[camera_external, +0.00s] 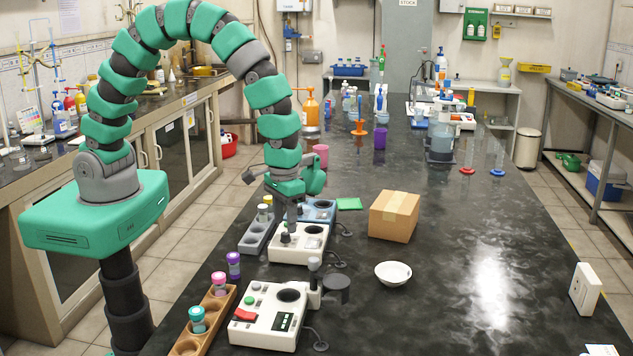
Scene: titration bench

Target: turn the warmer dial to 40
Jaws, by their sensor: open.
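My gripper (291,222) points down over the left part of a white device (311,254) in the middle of the bench's near half. The device has a dark round well (313,230) and a small dark knob (285,238) just below my gripper. I take this device to be the warmer, but its markings are too small to read. My gripper is open; its fingers are small and partly merge with the device behind them. I cannot tell whether they touch the knob, nor what number it points to.
A second white device (262,330) with a red switch and display stands nearer. A blue device (318,209) stands just behind. A grey rack (258,236) and a wooden rack (205,322) flank them on the left. A cardboard box (394,216) and white bowl (393,274) are right.

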